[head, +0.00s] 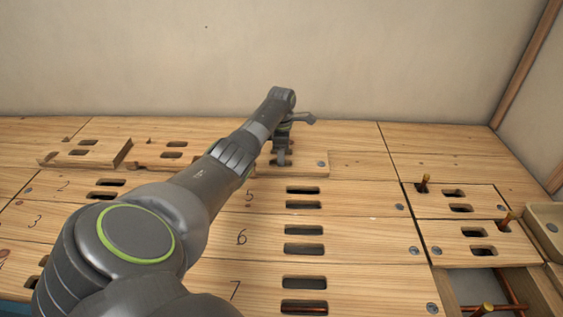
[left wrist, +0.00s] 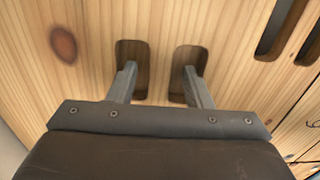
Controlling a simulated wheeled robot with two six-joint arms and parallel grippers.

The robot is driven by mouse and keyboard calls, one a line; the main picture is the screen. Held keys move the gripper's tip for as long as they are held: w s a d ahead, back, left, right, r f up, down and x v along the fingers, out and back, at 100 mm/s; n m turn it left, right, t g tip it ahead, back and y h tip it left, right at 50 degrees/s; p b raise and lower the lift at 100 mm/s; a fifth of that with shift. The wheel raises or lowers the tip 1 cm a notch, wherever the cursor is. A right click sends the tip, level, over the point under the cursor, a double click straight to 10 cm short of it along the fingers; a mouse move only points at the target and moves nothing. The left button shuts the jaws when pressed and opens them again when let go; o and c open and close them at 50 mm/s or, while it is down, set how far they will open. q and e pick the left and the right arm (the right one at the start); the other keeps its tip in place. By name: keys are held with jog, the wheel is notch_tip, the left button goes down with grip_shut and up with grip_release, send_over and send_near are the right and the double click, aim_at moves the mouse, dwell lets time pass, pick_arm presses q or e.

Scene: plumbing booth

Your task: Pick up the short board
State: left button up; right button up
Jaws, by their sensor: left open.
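A short wooden board (head: 312,168) lies at the back middle of the wooden deck, partly hidden by my left gripper (head: 281,161). In the left wrist view, a pale wooden surface (left wrist: 95,30) with a dark knot and two oblong slots fills most of the picture. My left gripper (left wrist: 160,80) is open, its two fingers apart. Each fingertip lines up with one slot; I cannot tell how deep they reach. Nothing is held between the fingers. My right gripper is not in view.
Two other slotted short boards, one at the far left (head: 70,157) and one beside it (head: 150,162), lie on the deck. Numbered slotted boards (head: 350,235) fill the middle. Copper pipe ends (head: 424,181) stick up at the right. A plain wall (head: 300,50) stands behind.

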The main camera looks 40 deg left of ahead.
pick_arm(q)
jog(key=shift+c, duration=0.4)
grip_shut()
jog(key=shift+r, duration=0.1)
